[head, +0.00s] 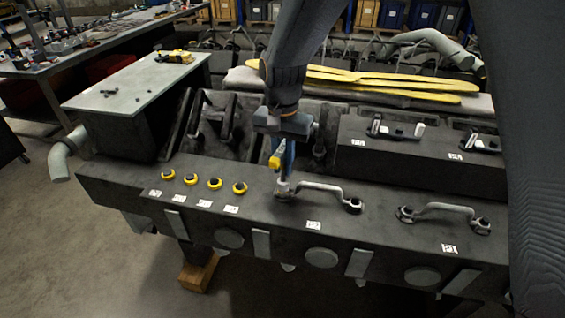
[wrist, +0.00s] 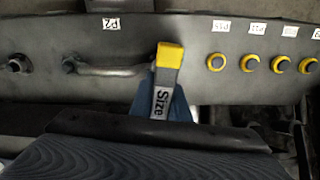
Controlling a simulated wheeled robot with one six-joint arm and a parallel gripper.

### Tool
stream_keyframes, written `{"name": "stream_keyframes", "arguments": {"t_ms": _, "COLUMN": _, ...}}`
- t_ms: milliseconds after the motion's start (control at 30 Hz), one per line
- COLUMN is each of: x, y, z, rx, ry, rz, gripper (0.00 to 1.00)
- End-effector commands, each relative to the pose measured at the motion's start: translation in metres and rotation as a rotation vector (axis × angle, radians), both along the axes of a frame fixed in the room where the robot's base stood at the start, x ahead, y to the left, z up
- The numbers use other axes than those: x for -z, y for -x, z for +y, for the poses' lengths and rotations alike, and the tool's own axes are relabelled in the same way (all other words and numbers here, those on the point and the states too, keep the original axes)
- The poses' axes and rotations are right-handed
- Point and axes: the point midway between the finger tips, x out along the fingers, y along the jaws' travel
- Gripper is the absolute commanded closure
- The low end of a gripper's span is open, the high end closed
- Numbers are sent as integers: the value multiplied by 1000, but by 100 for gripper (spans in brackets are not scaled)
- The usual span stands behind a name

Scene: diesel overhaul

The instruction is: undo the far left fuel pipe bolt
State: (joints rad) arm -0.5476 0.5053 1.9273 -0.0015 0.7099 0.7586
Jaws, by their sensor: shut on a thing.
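My gripper (head: 287,153) is shut on a yellow and grey tool marked "Size" (wrist: 163,88), with blue finger parts on both sides of it. The tool points down in the head view, its lower end at the left end of the left silver fuel pipe (head: 322,188). In the wrist view this pipe (wrist: 110,70) is beside the tool, which hides its near end and the bolt there. I cannot tell whether the tool is seated on that bolt. The pipe's other bolt (head: 353,205) is uncovered, also in the wrist view (wrist: 69,64).
A second silver pipe (head: 441,211) lies to the right. Several yellow-ringed fittings (head: 214,183) stand to the left. A raised dark block (head: 425,155) with more pipes is behind on the right. A grey tray table (head: 140,78) with small parts is at the left.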

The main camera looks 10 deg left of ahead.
Motion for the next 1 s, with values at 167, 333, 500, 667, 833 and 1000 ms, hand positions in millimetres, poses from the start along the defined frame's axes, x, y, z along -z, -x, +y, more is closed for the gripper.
{"name": "stream_keyframes", "arguments": {"t_ms": 167, "x": -1, "y": 0, "z": 0, "rx": -217, "ry": -1, "rz": -1, "gripper": 100}}
{"name": "stream_keyframes", "arguments": {"t_ms": 333, "x": -1, "y": 0, "z": 0, "rx": -429, "ry": 0, "rz": 0, "gripper": 100}}
{"name": "stream_keyframes", "arguments": {"t_ms": 500, "x": -1, "y": 0, "z": 0, "rx": -641, "ry": 0, "rz": 0, "gripper": 100}}
{"name": "stream_keyframes", "arguments": {"t_ms": 667, "x": -1, "y": 0, "z": 0, "rx": -840, "ry": 0, "rz": -1, "gripper": 100}}
{"name": "stream_keyframes", "arguments": {"t_ms": 833, "x": -2, "y": -1, "z": 0, "rx": -1051, "ry": 0, "rz": 0, "gripper": 100}}
{"name": "stream_keyframes", "arguments": {"t_ms": 1000, "x": -2, "y": -1, "z": 0, "rx": -1264, "ry": 0, "rz": 0, "gripper": 100}}
